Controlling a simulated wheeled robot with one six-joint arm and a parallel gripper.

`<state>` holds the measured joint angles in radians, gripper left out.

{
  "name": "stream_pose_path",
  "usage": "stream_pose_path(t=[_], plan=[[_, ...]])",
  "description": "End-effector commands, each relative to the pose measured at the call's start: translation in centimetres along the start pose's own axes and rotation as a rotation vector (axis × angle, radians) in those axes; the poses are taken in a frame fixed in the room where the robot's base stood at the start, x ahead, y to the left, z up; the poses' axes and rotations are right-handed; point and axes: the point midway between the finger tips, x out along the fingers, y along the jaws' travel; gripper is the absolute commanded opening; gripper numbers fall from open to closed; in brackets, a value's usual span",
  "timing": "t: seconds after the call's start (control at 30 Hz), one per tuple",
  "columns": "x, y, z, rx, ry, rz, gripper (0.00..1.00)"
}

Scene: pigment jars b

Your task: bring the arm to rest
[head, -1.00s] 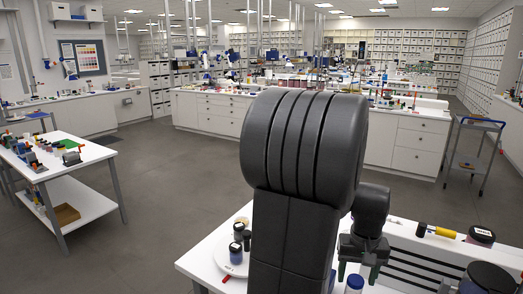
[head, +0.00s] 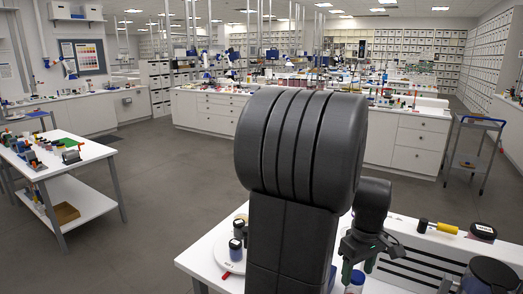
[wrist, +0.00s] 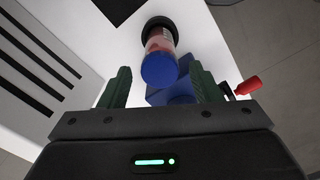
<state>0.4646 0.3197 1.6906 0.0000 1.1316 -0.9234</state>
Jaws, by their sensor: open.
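My gripper (head: 358,268) is open and empty above the white table (head: 190,262), partly hidden behind my own arm in the head view. In the wrist view its two green fingers (wrist: 160,84) are spread apart. Beyond them stands a clear jar (wrist: 158,42) with a blue lid, pinkish contents and a dark ring at its far end. A second blue thing (wrist: 178,96) shows between the fingers, partly covered by that jar. In the head view a blue lid (head: 356,278) shows just below the gripper.
Dark-lidded jars (head: 236,248) stand on a round white plate at the table's left, beside a red item (head: 226,275). A yellow-handled tool (head: 437,227) and dark jars (head: 490,276) are at right. Black slots (head: 415,268) lie between. Open floor separates the side table (head: 95,152).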

Motion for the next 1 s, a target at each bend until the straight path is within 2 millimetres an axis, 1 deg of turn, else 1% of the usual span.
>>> stream_pose_path(t=[1.0], plan=[[0.05,0.01,-0.01,0.824,0.001,0.001,0.58]])
